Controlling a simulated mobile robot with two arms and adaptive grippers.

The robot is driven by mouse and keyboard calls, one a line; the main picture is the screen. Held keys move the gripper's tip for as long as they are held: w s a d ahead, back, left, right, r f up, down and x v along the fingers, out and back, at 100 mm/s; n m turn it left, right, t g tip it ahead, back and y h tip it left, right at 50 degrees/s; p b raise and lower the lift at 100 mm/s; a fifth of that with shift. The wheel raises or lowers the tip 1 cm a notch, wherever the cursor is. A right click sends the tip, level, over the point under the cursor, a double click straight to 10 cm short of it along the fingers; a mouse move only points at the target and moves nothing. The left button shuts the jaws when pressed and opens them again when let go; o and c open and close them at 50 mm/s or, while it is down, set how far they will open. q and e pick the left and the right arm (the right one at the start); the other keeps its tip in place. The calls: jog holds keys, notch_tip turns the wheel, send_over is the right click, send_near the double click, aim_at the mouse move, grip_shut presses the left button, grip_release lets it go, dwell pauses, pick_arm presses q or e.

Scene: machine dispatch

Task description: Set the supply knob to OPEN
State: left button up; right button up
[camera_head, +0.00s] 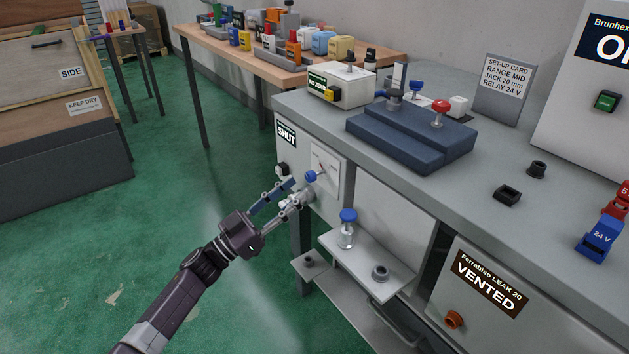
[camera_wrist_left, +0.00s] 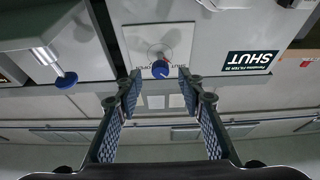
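The supply knob (camera_head: 311,176) is a small blue knob on a pale plate (camera_head: 330,165) on the bench's front. In the left wrist view the blue knob (camera_wrist_left: 160,70) carries a pale mark, and small lettering including SHUT shows by it. Its exact setting is unclear. A black sign (camera_head: 286,135) above left of the plate reads SHUT. My left gripper (camera_head: 299,190) is at the knob. Its fingers (camera_wrist_left: 157,82) are apart, one to each side of the knob in the wrist view, with gaps showing. My right gripper is not in view.
A VENTED sign (camera_head: 488,282) is further right. The bench top (camera_head: 450,190) holds blue blocks (camera_head: 400,145) and a white box (camera_head: 345,90). Green floor is clear to the left.

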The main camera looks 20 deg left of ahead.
aim_at(308, 180)
pick_arm(q)
jog(key=x, duration=0.6)
jog(key=shift+f, duration=0.1)
jog(key=shift+c, duration=0.4)
grip_shut()
